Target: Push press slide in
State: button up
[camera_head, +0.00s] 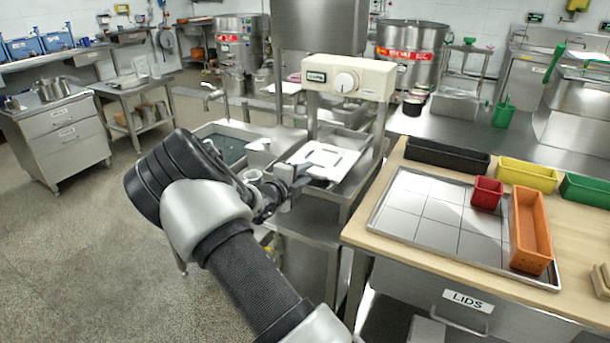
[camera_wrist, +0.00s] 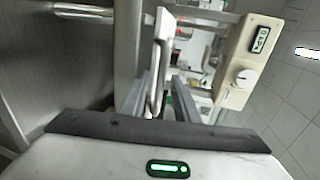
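The press (camera_head: 347,79) is a beige unit with a round dial, set on a steel frame at the middle of the head view. Its beige housing and dial also show at the right of the wrist view (camera_wrist: 243,70). The press slide (camera_head: 325,160) is a pale, flat plate with a raised frame, lying below the housing and reaching out toward my arm. My gripper (camera_head: 295,176) is at the slide's near left edge. In the wrist view, an upright pale bar (camera_wrist: 160,60) stands in front of my gripper's fingers. Whether the fingers touch or grasp anything is unclear.
A wooden table (camera_head: 390,215) to the right holds a steel tray (camera_head: 420,225), a red bin (camera_head: 487,193), an orange bin (camera_head: 530,230) and other coloured bins. A steel sink counter (camera_head: 215,130) lies left of the press. The floor (camera_head: 80,250) at left is clear.

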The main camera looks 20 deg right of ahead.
aim_at(312, 171)
grip_shut()
jog(key=b+x, duration=0.1)
jog(key=x, duration=0.1)
jog(key=b+x, duration=0.1)
jog(key=x, duration=0.1)
jog(key=shift+r, duration=0.25)
jog(key=shift+w+d+r, duration=0.15)
jog(key=shift+w+d, duration=0.1)
jog(key=shift+d, duration=0.05)
grip_release()
